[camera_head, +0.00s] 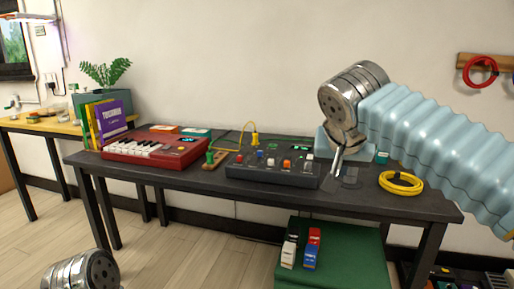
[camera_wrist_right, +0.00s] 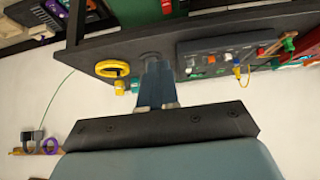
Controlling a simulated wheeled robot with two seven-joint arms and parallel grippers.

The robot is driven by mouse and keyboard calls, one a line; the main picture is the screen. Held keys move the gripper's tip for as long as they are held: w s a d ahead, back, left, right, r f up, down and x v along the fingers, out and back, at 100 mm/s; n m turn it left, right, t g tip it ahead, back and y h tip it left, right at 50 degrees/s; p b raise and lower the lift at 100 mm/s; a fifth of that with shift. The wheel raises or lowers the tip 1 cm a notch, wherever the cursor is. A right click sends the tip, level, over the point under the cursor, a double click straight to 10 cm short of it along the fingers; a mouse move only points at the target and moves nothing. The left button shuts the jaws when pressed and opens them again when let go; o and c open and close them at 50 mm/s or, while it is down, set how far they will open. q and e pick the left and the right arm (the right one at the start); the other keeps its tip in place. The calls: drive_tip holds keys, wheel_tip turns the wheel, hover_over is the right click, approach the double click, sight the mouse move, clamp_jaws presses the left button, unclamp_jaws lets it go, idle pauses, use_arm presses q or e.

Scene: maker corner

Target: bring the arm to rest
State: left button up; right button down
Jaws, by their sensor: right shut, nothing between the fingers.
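My right arm comes in from the right in the head view, in a pale blue ribbed sleeve. Its gripper (camera_head: 338,168) points down over the dark table (camera_head: 215,185), just right of the grey control panel. In the right wrist view the gripper's fingers (camera_wrist_right: 154,66) are together with nothing held between them. Whether the tips touch the tabletop cannot be told. A metal joint of my left arm shows at the bottom left of the head view; the left gripper itself is out of sight.
The grey control panel (camera_head: 272,172) with knobs and buttons is left of the right gripper; a yellow coil (camera_head: 401,182) lies to its right. A red keyboard (camera_head: 157,148) and upright books (camera_head: 108,118) stand farther left. A green box (camera_head: 345,245) is below the table.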

drive_tip(key=w+a+f+n+g+y, duration=0.1)
drive_tip(key=a+f, duration=0.1)
drive_tip(key=f, duration=1)
drive_tip(key=w+a+f+n+g+y, duration=0.1)
drive_tip(key=a+f+n+g, duration=0.15)
drive_tip(key=f, duration=0.85)
drive_tip(key=w+a+f+n+g+y, duration=0.1)
drive_tip(key=a+f, duration=0.2)
drive_tip(key=f, duration=0.9)
drive_tip(key=s+f+g+y, duration=0.1)
drive_tip(key=s+f, duration=0.4)
drive_tip(key=f, duration=0.5)
drive_tip(key=s+f+g+y, duration=0.1)
drive_tip(key=s+f+y, duration=0.1)
drive_tip(key=s+f, duration=0.5)
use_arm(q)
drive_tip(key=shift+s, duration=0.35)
use_arm(e)
drive_tip(key=s+d+f+m, duration=0.2)
drive_tip(key=s+f+m, duration=0.1)
drive_tip(key=s+f, duration=0.8)
drive_tip(key=shift+s+d, duration=0.2)
drive_tip(key=shift+s, duration=0.2)
drive_tip(key=shift+w, duration=0.1)
